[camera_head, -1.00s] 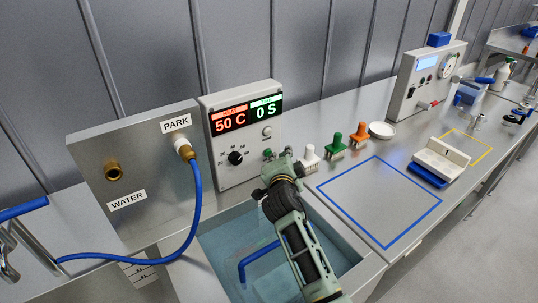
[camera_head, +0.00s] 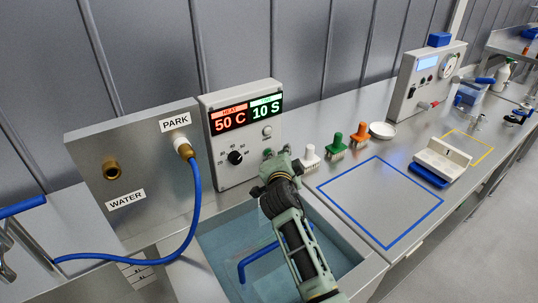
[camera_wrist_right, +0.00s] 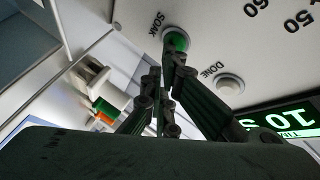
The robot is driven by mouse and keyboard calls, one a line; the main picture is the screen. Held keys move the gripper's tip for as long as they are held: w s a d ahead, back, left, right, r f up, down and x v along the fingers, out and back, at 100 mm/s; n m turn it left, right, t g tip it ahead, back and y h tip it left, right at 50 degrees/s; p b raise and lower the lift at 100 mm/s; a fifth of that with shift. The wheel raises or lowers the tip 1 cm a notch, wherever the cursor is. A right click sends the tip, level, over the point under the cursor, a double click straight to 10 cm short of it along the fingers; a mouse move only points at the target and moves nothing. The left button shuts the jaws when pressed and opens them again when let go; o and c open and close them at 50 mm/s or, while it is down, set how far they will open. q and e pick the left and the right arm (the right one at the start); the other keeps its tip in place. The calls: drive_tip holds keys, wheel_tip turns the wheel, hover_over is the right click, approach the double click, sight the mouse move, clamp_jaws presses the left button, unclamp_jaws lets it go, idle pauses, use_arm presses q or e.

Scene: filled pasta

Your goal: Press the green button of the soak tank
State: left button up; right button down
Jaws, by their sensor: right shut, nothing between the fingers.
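The soak tank's control box (camera_head: 222,155) stands behind the water-filled tank (camera_head: 225,245). Its display (camera_head: 247,114) reads 50 C in red and 10 S in green. The green button (camera_wrist_right: 176,39), labelled SOAK, shows in the right wrist view beside the white DONE button (camera_wrist_right: 229,86). My right gripper (camera_head: 272,156) is shut and empty, with its fingertips at the lower front of the box. In the right wrist view the fingertips (camera_wrist_right: 172,62) overlap the lower edge of the green button; they look to be touching it. My left gripper is not in view.
A steel panel (camera_head: 95,155) with a blue hose (camera_head: 196,205) stands left of the box. The blue-outlined area (camera_head: 380,200) is empty.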

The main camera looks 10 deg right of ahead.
drive_tip(key=shift+s, duration=0.15)
drive_tip(key=shift+s+d+p, duration=0.25)
drive_tip(key=shift+s+p, duration=0.05)
drive_tip(key=shift+s, duration=0.35)
drive_tip(key=s, duration=0.1)
drive_tip(key=s+d+p, duration=0.1)
drive_tip(key=s, duration=0.1)
drive_tip(key=s+p, duration=0.1)
drive_tip(key=shift+s+d, duration=0.35)
idle(0.6)
